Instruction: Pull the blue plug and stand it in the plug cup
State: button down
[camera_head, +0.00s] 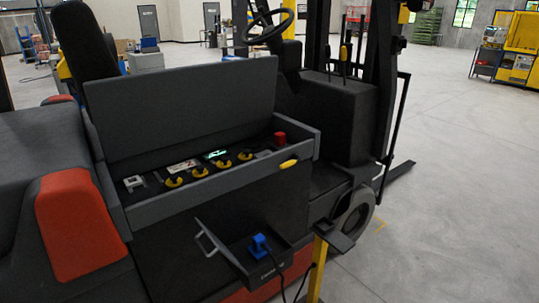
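The blue plug (260,242) sits upright in a black open-topped box (238,222) low on the side of a forklift. A black cable (273,262) runs from the plug over the box's front edge and down. To the right, a yellow post (318,268) carries a small dark holder (335,234) at its top; I cannot tell whether this is the plug cup. No part of my gripper shows in this view.
The forklift's battery compartment (213,200) stands open above the box, its grey lid (185,108) raised. A grey handle (207,240) sticks out left of the box. A front wheel (354,215) stands close behind the post. Open concrete floor (450,200) lies to the right.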

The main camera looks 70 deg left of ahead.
aim_at(258, 241)
jog(key=u, duration=2.35)
